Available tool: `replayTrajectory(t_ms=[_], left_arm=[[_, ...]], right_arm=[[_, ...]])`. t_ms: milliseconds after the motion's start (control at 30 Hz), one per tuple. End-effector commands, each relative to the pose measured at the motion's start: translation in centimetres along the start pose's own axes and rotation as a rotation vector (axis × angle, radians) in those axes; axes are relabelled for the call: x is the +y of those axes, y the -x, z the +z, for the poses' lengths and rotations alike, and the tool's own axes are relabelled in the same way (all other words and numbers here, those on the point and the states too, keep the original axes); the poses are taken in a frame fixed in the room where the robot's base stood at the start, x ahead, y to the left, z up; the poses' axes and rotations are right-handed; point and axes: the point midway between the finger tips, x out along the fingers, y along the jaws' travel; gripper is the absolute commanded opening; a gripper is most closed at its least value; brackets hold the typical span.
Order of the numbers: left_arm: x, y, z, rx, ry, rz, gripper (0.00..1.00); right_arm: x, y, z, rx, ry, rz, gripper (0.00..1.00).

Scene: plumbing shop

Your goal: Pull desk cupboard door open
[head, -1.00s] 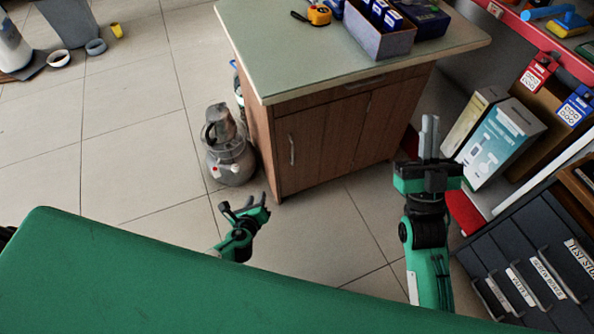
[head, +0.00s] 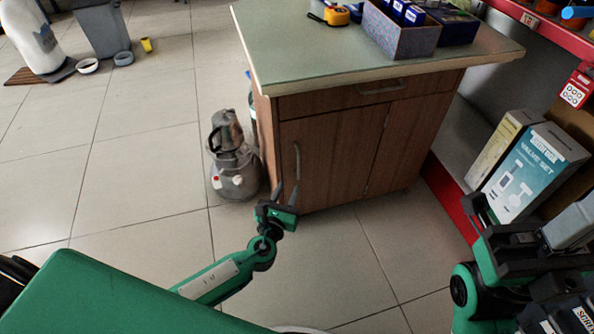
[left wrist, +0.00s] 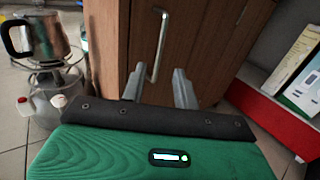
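The desk cupboard (head: 340,155) is a brown wooden cabinet under a pale green top. Its left door (head: 335,165) is shut and has an upright metal handle (head: 297,162) near its left edge. The handle also shows in the left wrist view (left wrist: 160,45), ahead of the fingers. My left gripper (head: 284,195) is open and empty, low in front of the left door, below the handle and apart from it. In the left wrist view its two fingers (left wrist: 156,88) stand wide apart. My right gripper (head: 525,215) is at the right edge, partly cut off; its fingers are unclear.
A grey metal pot or canister (head: 232,165) stands on the floor left of the cupboard. A drawer (head: 365,90) sits above the doors. Boxes (head: 525,170) stand on a red-edged shelf at right. The tiled floor in front is mostly clear.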

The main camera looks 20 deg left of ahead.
Motion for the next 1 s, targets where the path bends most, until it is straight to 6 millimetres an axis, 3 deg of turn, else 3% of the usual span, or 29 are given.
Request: replayTrajectory(t_ms=[200,433,600,900,1000], left_arm=[[0.0,-4.6,-0.2,-0.002,0.001,0.000,0.30],[0.0,-8.0,-0.1,-0.001,0.002,0.001,0.30],[0.0,-9.0,-0.1,0.001,0.002,0.000,0.30],[0.0,-9.2,0.0,0.001,0.002,0.000,0.30],[0.0,-9.2,0.0,0.001,0.002,0.000,0.13]], right_arm=[[-0.5,0.0,0.3,0.021,-0.017,-0.005,0.00],[-0.9,-0.3,0.4,0.038,-0.033,-0.009,0.00],[-1.1,-0.6,0.6,0.041,-0.040,-0.010,0.00],[-1.2,-0.8,0.5,0.047,-0.041,-0.011,0.00],[-1.2,-0.7,0.5,0.046,-0.041,-0.011,0.00]])
